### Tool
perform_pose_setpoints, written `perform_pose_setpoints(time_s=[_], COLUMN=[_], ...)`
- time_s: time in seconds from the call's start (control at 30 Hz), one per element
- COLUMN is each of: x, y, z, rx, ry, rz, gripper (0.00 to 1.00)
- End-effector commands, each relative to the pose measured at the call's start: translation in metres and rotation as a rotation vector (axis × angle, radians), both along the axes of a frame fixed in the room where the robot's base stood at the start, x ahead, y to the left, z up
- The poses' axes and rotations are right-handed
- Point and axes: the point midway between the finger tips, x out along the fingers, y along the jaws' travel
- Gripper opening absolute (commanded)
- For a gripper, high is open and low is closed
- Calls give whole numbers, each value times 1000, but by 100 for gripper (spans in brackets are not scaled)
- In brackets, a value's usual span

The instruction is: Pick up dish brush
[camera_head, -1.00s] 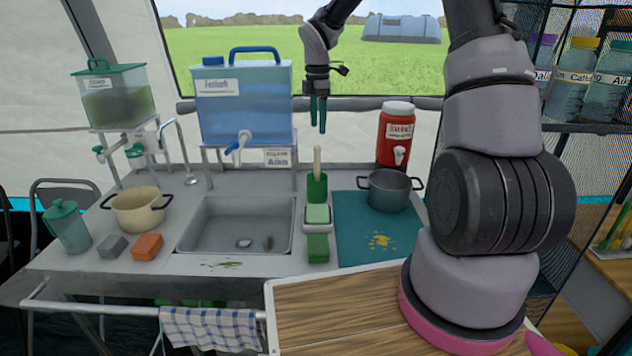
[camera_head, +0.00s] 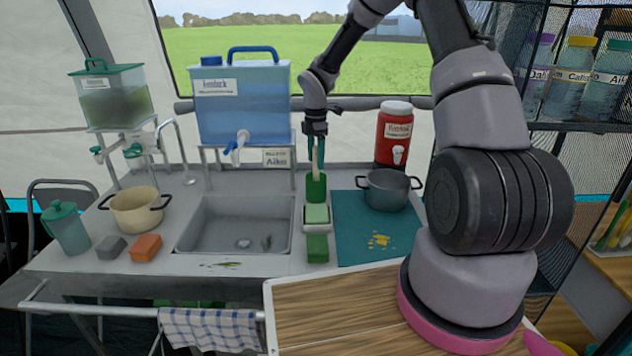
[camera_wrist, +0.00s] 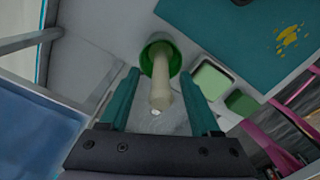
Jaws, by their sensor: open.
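The dish brush (camera_head: 315,158) stands upright in a green cup (camera_head: 316,188) to the right of the sink, with its pale handle pointing up. Its head is hidden inside the cup. My gripper (camera_head: 316,156) points down over the cup with its teal fingers around the upper handle. In the wrist view, the pale handle (camera_wrist: 161,88) rises from the green cup (camera_wrist: 158,50) toward the space between the two open fingers (camera_wrist: 163,105). I cannot tell whether either finger touches it.
A green sponge block (camera_head: 317,214) sits just in front of the cup. A grey pot (camera_head: 388,190) and red dispenser (camera_head: 394,135) stand to the right. The blue water container (camera_head: 240,105) is left of my gripper. The sink (camera_head: 235,225) is empty except for small bits.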

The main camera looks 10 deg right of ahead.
Motion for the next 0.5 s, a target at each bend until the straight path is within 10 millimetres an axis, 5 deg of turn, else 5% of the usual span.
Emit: perform_pose_setpoints(time_s=[0.27,0.43,0.5], x=[0,0,0], y=[0,0,0], z=[-4,-3,-3], rx=[0,0,0], ry=[0,0,0], rz=[-2,-2,-1], gripper=[64,0,0])
